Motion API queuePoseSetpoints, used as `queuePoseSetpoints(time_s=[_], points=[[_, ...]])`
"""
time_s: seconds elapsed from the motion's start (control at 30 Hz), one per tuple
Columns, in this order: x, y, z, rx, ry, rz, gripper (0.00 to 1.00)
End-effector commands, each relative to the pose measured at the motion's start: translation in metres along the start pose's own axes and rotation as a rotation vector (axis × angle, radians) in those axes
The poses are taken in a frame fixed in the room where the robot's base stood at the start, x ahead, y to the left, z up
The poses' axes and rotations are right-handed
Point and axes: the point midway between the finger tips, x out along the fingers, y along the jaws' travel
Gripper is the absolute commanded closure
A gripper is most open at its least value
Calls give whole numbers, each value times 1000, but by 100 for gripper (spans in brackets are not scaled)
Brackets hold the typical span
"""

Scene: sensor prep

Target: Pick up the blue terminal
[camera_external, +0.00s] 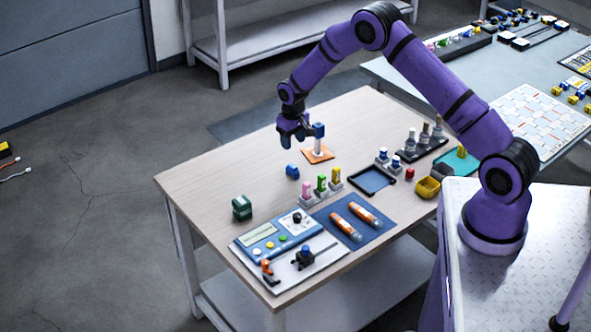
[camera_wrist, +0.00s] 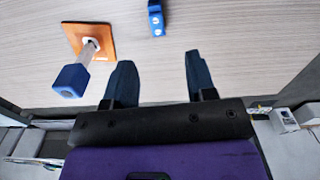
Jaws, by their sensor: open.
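The blue terminal (camera_external: 292,171) is a small blue block lying on the wooden table. In the wrist view the blue terminal (camera_wrist: 156,18) shows at the top edge with pale round spots, partly cut off by the frame. My gripper (camera_external: 293,137) is above the table, apart from the terminal and behind it in the external view. In the wrist view my gripper (camera_wrist: 158,62) has its two dark fingers spread, with only bare table between them. The terminal lies beyond the fingertips there, roughly in line with the gap.
A white post with a blue top (camera_wrist: 72,80) stands on an orange plate (camera_wrist: 98,35) close beside my gripper. Pink, green and yellow pieces in grey holders (camera_external: 322,186) stand near the terminal. A dark green block (camera_external: 242,207) sits at the left. The table's left part (camera_external: 200,175) is clear.

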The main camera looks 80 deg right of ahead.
Motion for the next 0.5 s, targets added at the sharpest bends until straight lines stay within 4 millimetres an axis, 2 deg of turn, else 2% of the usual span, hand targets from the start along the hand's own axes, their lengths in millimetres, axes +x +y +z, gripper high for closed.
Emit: queuePoseSetpoints(time_s=[0.03, 0.17, 0.27, 0.5], points=[[9, 4, -1, 6, -5, 0, 49], [20, 8, -2, 13, -9, 1, 49], [28, 8, -2, 14, -10, 1, 49], [62, 8, -2, 13, -11, 1, 49]])
